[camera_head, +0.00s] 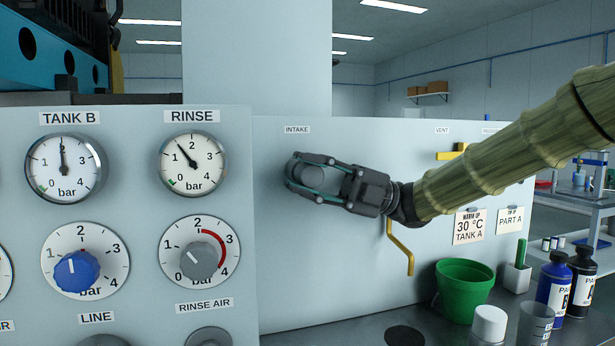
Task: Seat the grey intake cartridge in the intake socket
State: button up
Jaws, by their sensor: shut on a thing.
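My gripper (300,176) is at the grey panel, just below the INTAKE label (297,129). Its dark fingers are closed around a grey round piece, the intake cartridge (316,178), of which only a little shows between the fingers. The cartridge's far end is hidden. The intake socket is also hidden behind the gripper, so I cannot tell whether the cartridge is in it, touching it or in front of it.
Gauges and knobs, including the RINSE gauge (192,164), fill a panel on the left. A yellow bent handle (403,248) hangs below my wrist. A green pot (464,286), a white-capped container (489,326) and bottles (555,288) stand on the counter at right.

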aim_at(314, 179)
jog(key=shift+s+d+b, duration=0.25)
jog(key=shift+s+b, duration=0.1)
jog(key=shift+s, duration=0.35)
jog(key=shift+s+d+b, duration=0.2)
jog(key=shift+s+b, duration=0.1)
jog(key=shift+s, duration=0.35)
jog(key=shift+s, duration=0.15)
jog(key=shift+s+d+b, duration=0.2)
jog(key=shift+b, duration=0.1)
jog(key=shift+b, duration=0.75)
dwell(1.3)
jog(key=shift+w+a, duration=0.3)
jog(key=shift+w, duration=0.65)
jog(key=shift+w+a, duration=0.3)
jog(key=shift+w, duration=0.6)
dwell(0.6)
jog(key=shift+s, duration=0.15)
jog(key=shift+s+d+b, duration=0.25)
jog(key=shift+s+b, duration=0.1)
jog(key=shift+s, duration=0.3)
jog(key=shift+s+d+b, duration=0.2)
jog(key=shift+s+b, duration=0.1)
jog(key=shift+s, duration=0.35)
